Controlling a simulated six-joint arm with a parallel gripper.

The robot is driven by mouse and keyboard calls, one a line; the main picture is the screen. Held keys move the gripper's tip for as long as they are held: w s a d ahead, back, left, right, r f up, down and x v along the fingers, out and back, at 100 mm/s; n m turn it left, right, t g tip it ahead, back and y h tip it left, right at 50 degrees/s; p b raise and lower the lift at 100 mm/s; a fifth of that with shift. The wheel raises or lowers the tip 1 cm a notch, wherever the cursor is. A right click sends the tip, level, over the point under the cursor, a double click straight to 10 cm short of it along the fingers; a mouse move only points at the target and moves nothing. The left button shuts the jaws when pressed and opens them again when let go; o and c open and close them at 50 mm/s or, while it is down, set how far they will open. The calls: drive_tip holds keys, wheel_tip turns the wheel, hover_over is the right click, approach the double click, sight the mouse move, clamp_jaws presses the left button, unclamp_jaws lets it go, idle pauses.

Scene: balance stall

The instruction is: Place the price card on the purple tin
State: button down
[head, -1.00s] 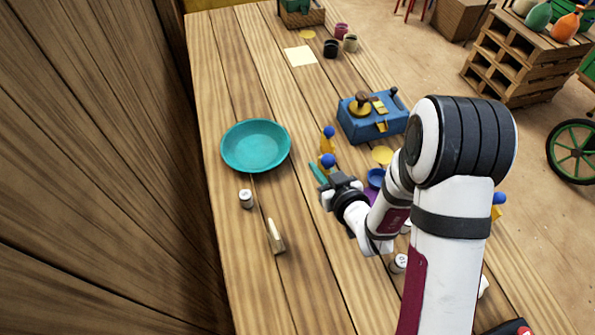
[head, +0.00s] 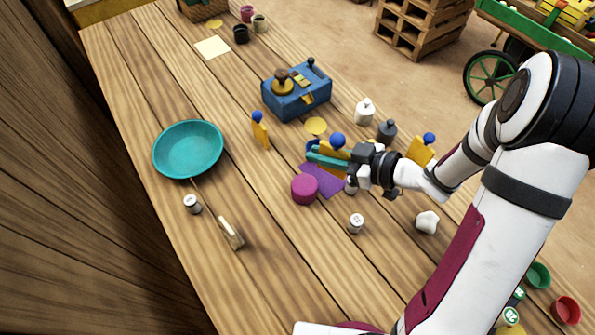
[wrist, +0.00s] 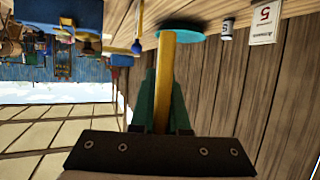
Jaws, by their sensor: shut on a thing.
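My gripper (head: 328,158) is shut on a yellow piece with a blue ball on top (head: 337,140). In the wrist view this yellow piece (wrist: 165,85) stands between the teal fingers. A pale card on a small wooden block (head: 231,233), apparently the price card, is on the table at the lower left, away from my gripper. In the wrist view the card (wrist: 264,20) is upside down and reads 5.
A teal plate (head: 188,149) and a small can (head: 192,204) are at the left. Another yellow piece with a blue ball (head: 260,130) stands near a blue box (head: 297,92). Several small pots and weights surround my gripper. The table's lower left middle is clear.

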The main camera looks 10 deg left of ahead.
drive_tip(key=a+f, duration=0.1)
drive_tip(key=a, duration=0.1)
drive_tip(key=a+f, duration=0.2)
drive_tip(key=a, duration=0.1)
drive_tip(key=shift+w+a+f, duration=0.2)
drive_tip(key=shift+w+a, duration=0.05)
drive_tip(key=shift+a, duration=0.05)
wheel_tip(320, 180, down, 4)
drive_tip(key=shift+a+f, duration=0.1)
drive_tip(key=shift+f, duration=0.1)
drive_tip(key=c, duration=0.9)
unclamp_jaws()
